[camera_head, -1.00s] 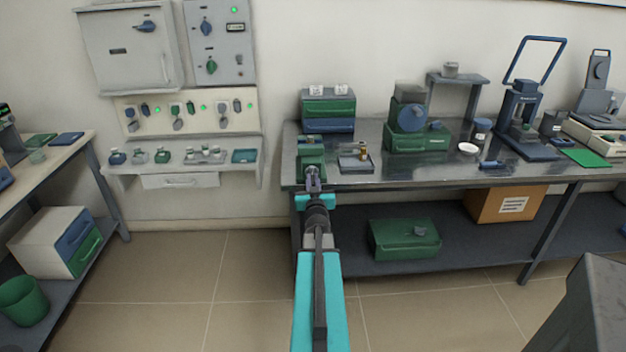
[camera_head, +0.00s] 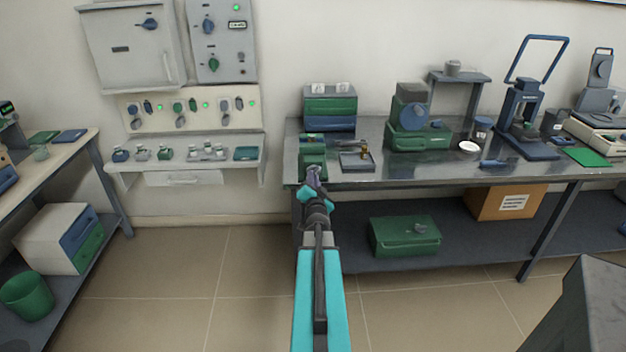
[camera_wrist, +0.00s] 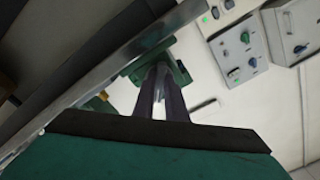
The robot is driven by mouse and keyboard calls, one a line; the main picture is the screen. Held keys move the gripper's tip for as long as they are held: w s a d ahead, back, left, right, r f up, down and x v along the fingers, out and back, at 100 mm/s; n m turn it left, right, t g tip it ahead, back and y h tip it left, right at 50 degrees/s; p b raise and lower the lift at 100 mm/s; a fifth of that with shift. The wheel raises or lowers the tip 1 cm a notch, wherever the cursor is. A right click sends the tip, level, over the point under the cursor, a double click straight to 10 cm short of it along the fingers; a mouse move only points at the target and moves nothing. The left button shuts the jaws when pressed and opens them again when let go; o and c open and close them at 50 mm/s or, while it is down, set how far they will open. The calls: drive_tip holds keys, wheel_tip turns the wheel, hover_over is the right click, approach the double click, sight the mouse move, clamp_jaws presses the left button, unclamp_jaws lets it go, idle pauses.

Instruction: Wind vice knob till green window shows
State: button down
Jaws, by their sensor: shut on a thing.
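The green vice (camera_head: 312,157) sits at the front left edge of the metal bench. My gripper (camera_head: 313,174) reaches it from the front, with its fingertips against the vice's front face. The fingers are shut on the vice knob, which they almost wholly hide. In the wrist view, the two dark fingers (camera_wrist: 160,72) run up to the green vice body (camera_wrist: 136,68), and the wrist is rolled, so the bench edge runs slantwise. The indicator window is too small to make out, so I cannot tell its colour.
A small tray (camera_head: 357,161) with a brass-coloured piece lies right of the vice. Green and blue boxes (camera_head: 330,108) stand behind it. A green machine (camera_head: 418,134) is farther right. A green case (camera_head: 405,236) lies on the lower shelf. The floor left of the bench is clear.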

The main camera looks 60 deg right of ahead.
drive_tip(key=shift+s+d+r, duration=0.1)
drive_tip(key=shift+d, duration=0.05)
drive_tip(key=c, duration=1.8)
unclamp_jaws()
drive_tip(key=p+v, duration=1.3)
drive_tip(key=shift+s+a, duration=0.2)
drive_tip(key=shift+a, duration=0.2)
idle(0.4)
